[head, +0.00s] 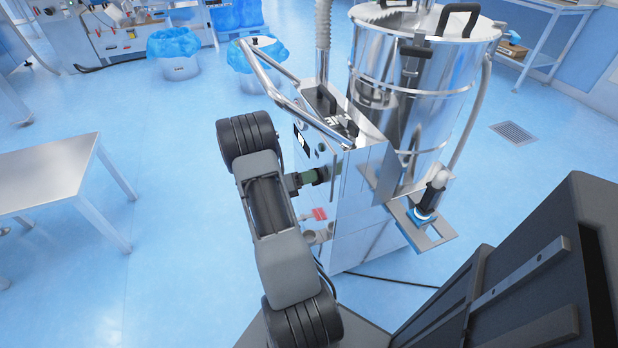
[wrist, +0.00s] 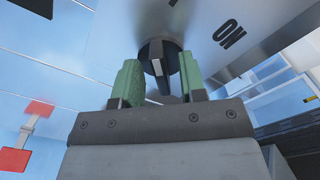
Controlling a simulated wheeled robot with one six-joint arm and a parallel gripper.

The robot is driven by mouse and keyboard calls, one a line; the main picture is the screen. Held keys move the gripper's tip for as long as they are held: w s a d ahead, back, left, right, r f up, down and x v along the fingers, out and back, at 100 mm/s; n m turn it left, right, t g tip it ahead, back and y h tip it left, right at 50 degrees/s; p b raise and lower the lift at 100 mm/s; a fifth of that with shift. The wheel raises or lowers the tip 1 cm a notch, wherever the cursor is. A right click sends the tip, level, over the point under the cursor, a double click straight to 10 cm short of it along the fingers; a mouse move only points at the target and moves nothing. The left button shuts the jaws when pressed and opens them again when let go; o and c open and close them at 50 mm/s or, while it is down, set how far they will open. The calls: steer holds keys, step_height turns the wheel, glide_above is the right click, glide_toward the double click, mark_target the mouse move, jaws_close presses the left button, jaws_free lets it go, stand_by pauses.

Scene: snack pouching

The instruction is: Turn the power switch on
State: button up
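The power switch (wrist: 163,66) is a round black rotary knob with a raised grip bar, on a shiny metal panel in the wrist view. The word ON is printed to its right, and part of another marking shows above. My gripper (wrist: 161,82) has two green fingers, open, one on each side of the knob's grip bar. I cannot tell whether they touch it. In the head view my gripper (head: 318,175) reaches the side of the steel machine (head: 350,200); the knob is hidden there.
A red part (head: 319,213) sticks out on the machine below my gripper; it also shows in the wrist view (wrist: 40,108). A steel drum (head: 400,85) and a bracket (head: 430,235) stand to the right. A metal table (head: 50,175) is at left, with clear floor between.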

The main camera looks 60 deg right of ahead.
steer(key=shift+s+d, duration=0.1)
steer(key=shift+d, duration=0.05)
jaws_close()
stand_by(0.4)
steer(key=shift+m, duration=0.3)
steer(key=shift+s+a+m+b, duration=0.1)
steer(key=shift+m+b, duration=1.05)
steer(key=shift+m, duration=1.75)
steer(key=shift+s+a+m+b, duration=0.1)
steer(key=shift+m+b, duration=1.1)
steer(key=shift+m, duration=1.7)
steer(key=shift+s+a+m+b, duration=0.1)
steer(key=shift+m+b, duration=1.05)
steer(key=shift+m, duration=1.75)
